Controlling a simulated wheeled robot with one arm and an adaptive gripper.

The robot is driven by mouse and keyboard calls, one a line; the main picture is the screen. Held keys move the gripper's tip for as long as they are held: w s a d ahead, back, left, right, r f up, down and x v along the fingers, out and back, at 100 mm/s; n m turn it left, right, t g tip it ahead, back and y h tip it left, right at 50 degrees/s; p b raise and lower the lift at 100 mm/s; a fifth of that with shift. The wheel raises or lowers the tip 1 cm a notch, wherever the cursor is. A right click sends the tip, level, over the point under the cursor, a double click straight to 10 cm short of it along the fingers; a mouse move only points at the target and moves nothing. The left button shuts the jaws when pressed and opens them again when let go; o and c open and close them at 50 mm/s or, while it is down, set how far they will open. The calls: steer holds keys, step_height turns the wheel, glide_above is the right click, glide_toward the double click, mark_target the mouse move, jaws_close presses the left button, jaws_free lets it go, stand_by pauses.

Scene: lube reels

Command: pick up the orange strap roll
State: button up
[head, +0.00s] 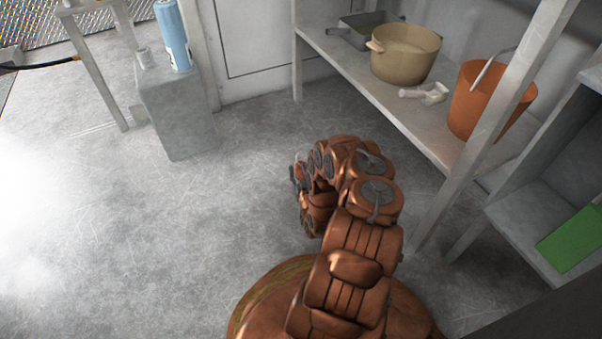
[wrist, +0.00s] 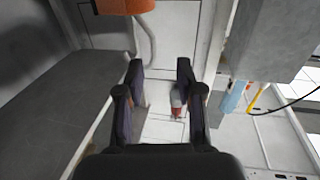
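I cannot make out an orange strap roll for certain in either view. In the wrist view an orange object (wrist: 118,5) is cut off by the top edge, left of the fingers; I cannot tell what it is. My gripper (wrist: 160,72) is open, with its two dark fingers apart and nothing held between them. A small red and grey object (wrist: 177,103) shows beyond the right finger, apart from it. In the head view my gripper (head: 302,190) is at the end of my folded copper-coloured arm, above the floor, its fingers hardly visible.
A shelf (head: 395,108) at the right bears a beige pot (head: 405,55), a grey tray (head: 358,38), a whitish item (head: 430,93) and an orange bucket (head: 485,105). A blue cylinder (head: 173,38) stands on a grey block (head: 180,110). The floor (head: 170,220) at left is clear.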

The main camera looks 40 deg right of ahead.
mark_target(297, 168)
steer(key=b+x, duration=0.1)
steer(key=x, duration=0.2)
steer(key=d+b+x, duration=0.1)
steer(key=b+x, duration=0.1)
steer(key=x, duration=0.1)
steer(key=shift+s+a+f, duration=0.1)
steer(key=shift+s+f, duration=0.1)
steer(key=shift+s, duration=0.1)
steer(key=shift+w+d+r, duration=0.1)
steer(key=shift+w+d, duration=0.1)
steer(key=shift+w, duration=0.15)
jaws_close()
